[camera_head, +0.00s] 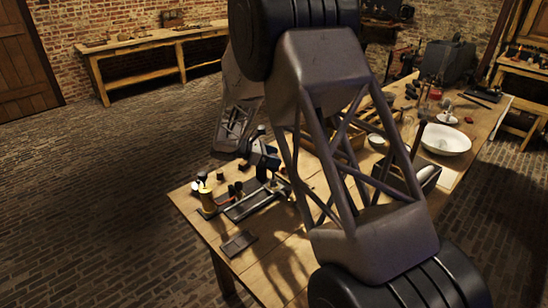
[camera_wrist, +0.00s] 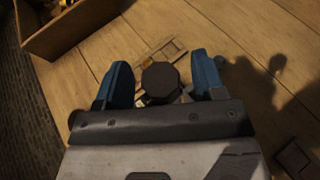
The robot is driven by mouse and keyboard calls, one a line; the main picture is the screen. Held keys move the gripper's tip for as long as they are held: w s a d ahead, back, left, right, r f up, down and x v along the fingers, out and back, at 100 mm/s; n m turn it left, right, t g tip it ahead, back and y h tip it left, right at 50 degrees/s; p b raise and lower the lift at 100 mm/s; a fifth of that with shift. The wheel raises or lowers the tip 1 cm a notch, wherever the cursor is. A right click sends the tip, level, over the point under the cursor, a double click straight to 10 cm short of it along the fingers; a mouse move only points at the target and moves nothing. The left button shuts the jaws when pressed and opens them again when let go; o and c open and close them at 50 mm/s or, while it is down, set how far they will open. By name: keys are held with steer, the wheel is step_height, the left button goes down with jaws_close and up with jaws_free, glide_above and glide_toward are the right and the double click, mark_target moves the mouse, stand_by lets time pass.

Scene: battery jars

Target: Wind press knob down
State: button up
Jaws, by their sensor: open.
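The press knob (camera_wrist: 160,80) is a dark, many-sided disc seen from above in the wrist view. A pale wooden frame-like piece (camera_wrist: 172,50) shows behind it. My gripper (camera_wrist: 162,70) is open, with one blue finger on each side of the knob. A gap shows at the right finger; I cannot tell if the left one touches, nor how deep the fingers reach. In the head view my gripper (camera_head: 264,163) is above the near left part of the workbench, over a dark flat frame (camera_head: 246,207). The knob is not clear there.
A brass cylinder (camera_head: 208,203) stands left of the gripper on the workbench (camera_head: 205,230). A small dark tray (camera_head: 238,244) lies near the front edge. A wooden box (camera_wrist: 60,38) is at the wrist view's upper left. A white bowl (camera_head: 446,139) sits farther right. My arm hides the bench's middle.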

steer(key=v, duration=0.7)
steer(key=shift+a+r, duration=0.15)
steer(key=shift+a, duration=0.05)
steer(key=shift+s, duration=0.1)
steer(key=s+d+r+m+g+y, duration=0.25)
steer(key=s+d+r+m, duration=0.25)
steer(key=s+d+r, duration=0.35)
steer(key=s+d+r+m+g+y, duration=0.1)
steer(key=s+d+r+m+y, duration=0.4)
steer(key=s+d, duration=0.6)
steer(key=s+d+r+m+t+y, duration=0.1)
steer(key=s+d+m+y, duration=0.2)
steer(key=s, duration=1.1)
steer(key=s+d+r+m+t+y, duration=0.1)
steer(key=s+d+m, duration=0.5)
steer(key=s, duration=0.9)
steer(key=shift+d+r+m+t+y, duration=0.2)
steer(key=shift+r+m+t+y, duration=0.15)
steer(key=shift+m+t+y, duration=0.45)
